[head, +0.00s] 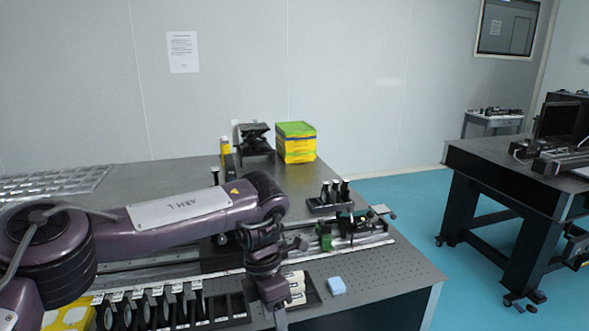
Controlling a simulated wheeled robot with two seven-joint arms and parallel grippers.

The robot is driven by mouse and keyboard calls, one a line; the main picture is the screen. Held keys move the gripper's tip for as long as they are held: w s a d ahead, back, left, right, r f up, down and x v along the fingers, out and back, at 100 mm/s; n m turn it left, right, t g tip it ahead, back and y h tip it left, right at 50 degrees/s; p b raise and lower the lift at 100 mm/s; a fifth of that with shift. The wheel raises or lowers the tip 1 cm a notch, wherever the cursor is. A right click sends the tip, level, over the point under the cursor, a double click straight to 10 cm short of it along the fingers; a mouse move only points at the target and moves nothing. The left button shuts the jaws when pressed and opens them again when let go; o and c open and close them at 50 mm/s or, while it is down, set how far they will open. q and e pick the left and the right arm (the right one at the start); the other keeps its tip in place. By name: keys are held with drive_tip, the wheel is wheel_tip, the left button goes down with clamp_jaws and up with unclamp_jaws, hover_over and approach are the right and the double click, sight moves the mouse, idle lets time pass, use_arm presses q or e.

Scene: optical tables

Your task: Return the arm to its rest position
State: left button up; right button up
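My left arm comes in from the left and reaches across the optical table (400,275), with its elbow raised and its forearm hanging down near the table's front. My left gripper (281,319) is at the bottom edge of the view, where it is small and partly cut off, so its fingers cannot be made out. I see nothing held in it. My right arm and gripper are not in view.
A rail with optical mounts (345,232) runs behind the wrist. Green and yellow boxes (296,142) stand at the back. The table's right front is clear.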

use_arm(q)
drive_tip(key=d+f+n+h, duration=0.9)
drive_tip(key=d+f, duration=0.5)
drive_tip(key=d, duration=0.3)
drive_tip(key=a+f+n+t, duration=0.4)
drive_tip(key=f+n+t, duration=0.2)
drive_tip(key=f+n, duration=0.9)
drive_tip(key=s+a+f+n+t+y, duration=0.1)
drive_tip(key=s+a+f+n+y, duration=0.2)
drive_tip(key=s+a+f+n, duration=0.65)
drive_tip(key=s+a+f+n+y, duration=0.35)
drive_tip(key=s+a+f, duration=0.3)
drive_tip(key=f, duration=0.65)
drive_tip(key=s+a+f+n+g+y, duration=0.1)
drive_tip(key=s+a+f+n, duration=0.2)
drive_tip(key=s, duration=0.6)
drive_tip(key=s+a+f+n+g+y, duration=0.1)
drive_tip(key=s+a+f+n, duration=0.2)
drive_tip(key=s+a, duration=0.4)
drive_tip(key=s+a+f+n+g+y, duration=0.2)
drive_tip(key=s+a, duration=0.4)
drive_tip(key=s, duration=0.5)
drive_tip(key=shift+f+n, duration=0.4)
drive_tip(key=shift+f, duration=0.05)
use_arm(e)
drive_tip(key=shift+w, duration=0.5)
use_arm(q)
drive_tip(key=shift+c, duration=0.3)
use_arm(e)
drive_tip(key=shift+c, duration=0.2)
